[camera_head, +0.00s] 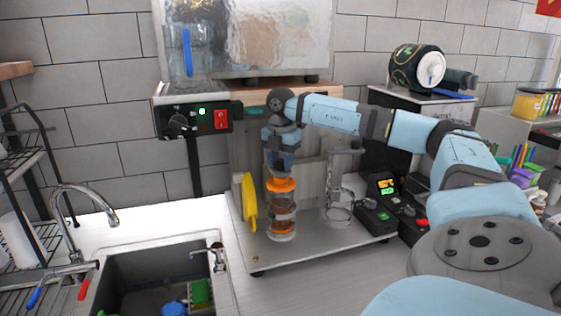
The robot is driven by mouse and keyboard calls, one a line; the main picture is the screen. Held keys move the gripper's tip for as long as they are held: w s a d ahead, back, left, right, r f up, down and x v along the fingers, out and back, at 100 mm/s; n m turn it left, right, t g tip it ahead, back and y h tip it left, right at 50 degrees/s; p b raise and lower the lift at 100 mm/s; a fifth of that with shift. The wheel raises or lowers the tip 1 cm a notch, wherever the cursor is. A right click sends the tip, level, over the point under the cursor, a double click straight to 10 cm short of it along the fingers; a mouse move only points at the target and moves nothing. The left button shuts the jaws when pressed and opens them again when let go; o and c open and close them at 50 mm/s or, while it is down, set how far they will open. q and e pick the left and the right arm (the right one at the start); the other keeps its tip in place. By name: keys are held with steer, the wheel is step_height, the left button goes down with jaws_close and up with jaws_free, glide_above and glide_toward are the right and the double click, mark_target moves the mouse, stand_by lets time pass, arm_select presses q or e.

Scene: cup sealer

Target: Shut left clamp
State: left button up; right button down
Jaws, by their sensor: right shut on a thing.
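My right gripper (281,172) points straight down and is shut on the orange top (282,185) of a clear upright cylinder with orange and brown parts inside (282,218). This cylinder stands on the left part of a grey machine base (316,248). A second clear cylinder (340,205) with a metal frame stands to its right on the same base. A yellow upright piece (249,204) is just left of the held cylinder. I cannot tell for certain which part is the left clamp. The gripper hides part of the orange top. My left gripper is out of view.
A sink (160,275) with a faucet is at the left, beside a dark rack (25,180). A black control box (382,212) is right of the machine base. A switch panel (200,119) is up behind. My right arm spans the right side.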

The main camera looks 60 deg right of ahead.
steer(key=c, duration=0.7)
jaws_free()
steer(key=shift+s, duration=0.1)
steer(key=shift+c, duration=0.2)
step_height(320, 180, up, 14)
steer(key=shift+p, duration=0.4)
steer(key=shift+d+f, duration=0.1)
steer(key=shift+f, duration=0.05)
